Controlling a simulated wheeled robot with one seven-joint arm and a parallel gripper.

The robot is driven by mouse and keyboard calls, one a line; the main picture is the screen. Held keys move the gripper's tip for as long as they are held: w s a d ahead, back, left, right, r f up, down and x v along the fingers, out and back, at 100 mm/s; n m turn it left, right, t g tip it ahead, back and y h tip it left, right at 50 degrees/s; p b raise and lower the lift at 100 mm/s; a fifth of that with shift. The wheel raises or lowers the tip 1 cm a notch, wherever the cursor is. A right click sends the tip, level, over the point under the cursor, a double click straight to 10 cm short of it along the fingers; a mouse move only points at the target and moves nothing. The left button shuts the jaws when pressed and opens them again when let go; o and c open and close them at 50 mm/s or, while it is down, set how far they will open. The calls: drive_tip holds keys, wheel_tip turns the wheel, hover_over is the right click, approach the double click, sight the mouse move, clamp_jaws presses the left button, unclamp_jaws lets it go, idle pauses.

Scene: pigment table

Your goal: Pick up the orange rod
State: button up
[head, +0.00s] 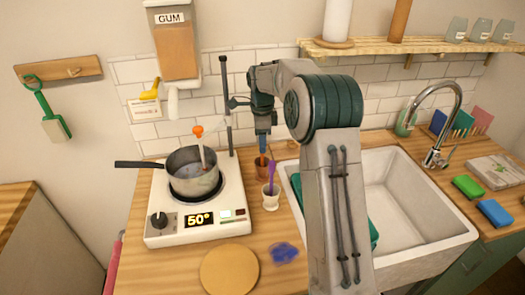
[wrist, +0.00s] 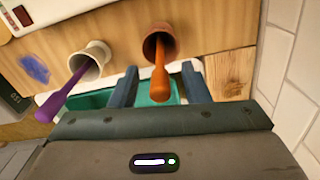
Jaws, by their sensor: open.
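The orange rod (wrist: 160,82) stands in a brown cup (wrist: 150,33) on the wooden counter, its thick end out of the cup towards my gripper. My gripper (wrist: 161,70) is open, with one finger on each side of the rod and a gap on both sides in the wrist view. In the head view my gripper (head: 262,146) points down just above the brown cup (head: 263,173), and only a little of the orange rod (head: 262,160) shows below the fingers.
A white cup (head: 270,202) with a purple rod (head: 271,178) stands close in front of the brown cup. A hot plate (head: 193,232) with a pot (head: 194,183) is at left, with an orange-topped white stick (head: 200,145) in the pot. The sink (head: 425,244) is at right.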

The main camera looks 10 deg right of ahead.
drive_tip(key=shift+f, duration=0.8)
clamp_jaws()
